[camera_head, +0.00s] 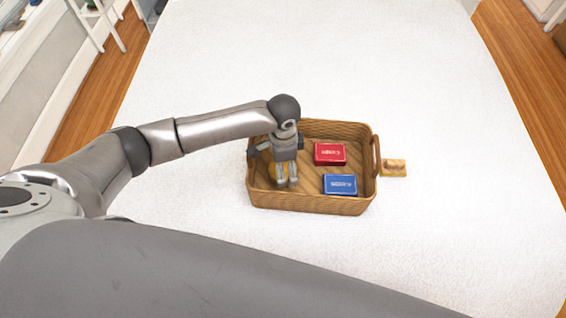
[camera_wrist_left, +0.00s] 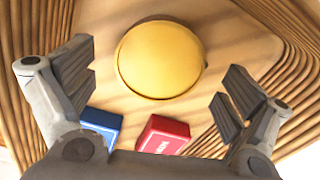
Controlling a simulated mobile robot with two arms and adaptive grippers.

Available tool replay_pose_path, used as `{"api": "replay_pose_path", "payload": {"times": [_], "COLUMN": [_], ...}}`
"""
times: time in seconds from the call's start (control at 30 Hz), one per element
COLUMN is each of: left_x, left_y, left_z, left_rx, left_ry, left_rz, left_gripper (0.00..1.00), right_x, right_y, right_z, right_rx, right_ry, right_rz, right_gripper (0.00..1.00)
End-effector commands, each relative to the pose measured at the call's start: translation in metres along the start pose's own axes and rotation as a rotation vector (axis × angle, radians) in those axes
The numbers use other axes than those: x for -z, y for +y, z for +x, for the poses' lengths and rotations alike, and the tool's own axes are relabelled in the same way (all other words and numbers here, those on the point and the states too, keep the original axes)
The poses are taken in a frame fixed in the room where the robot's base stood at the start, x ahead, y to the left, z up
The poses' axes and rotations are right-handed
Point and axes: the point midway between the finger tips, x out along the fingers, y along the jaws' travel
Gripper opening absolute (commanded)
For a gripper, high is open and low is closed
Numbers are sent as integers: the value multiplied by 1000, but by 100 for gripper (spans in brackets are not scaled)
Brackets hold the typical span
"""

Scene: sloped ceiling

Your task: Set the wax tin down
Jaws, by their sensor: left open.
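The wax tin, a round yellow tin (camera_wrist_left: 160,60), appears to lie on the wooden floor of the wicker basket (camera_head: 310,204). In the head view only a small yellow part of it (camera_head: 272,173) shows beside my left gripper, which hides the rest. My left gripper (camera_head: 287,184) reaches down into the left part of the basket. In the left wrist view its fingers (camera_wrist_left: 157,85) are spread wide, with a gap on both sides of the tin and nothing held. My right gripper is not in view.
A red box (camera_head: 330,154) and a blue box (camera_head: 340,184) lie in the right part of the basket. A small tan block-like object (camera_head: 394,168) lies just outside the basket's right handle. The white surface (camera_head: 440,240) around the basket is otherwise clear.

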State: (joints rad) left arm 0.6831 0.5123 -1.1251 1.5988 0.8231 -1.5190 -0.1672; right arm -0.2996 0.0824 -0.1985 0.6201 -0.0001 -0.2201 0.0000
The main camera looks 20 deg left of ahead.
Motion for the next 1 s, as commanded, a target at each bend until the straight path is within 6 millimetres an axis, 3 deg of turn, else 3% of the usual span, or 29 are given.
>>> {"api": "replay_pose_path", "payload": {"times": [0.4,0.6,1.0], "left_x": [1,1,0], "left_y": [-1,-1,0], "left_z": [-84,-115,-127], "left_rx": [4,1,-1], "left_ry": [4,2,0], "left_rz": [1,-1,-1], "left_gripper": [98,98,98], "right_x": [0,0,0], "right_y": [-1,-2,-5], "right_z": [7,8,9], "right_rx": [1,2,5], "right_ry": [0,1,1], "right_rz": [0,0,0], "right_gripper": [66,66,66]}}
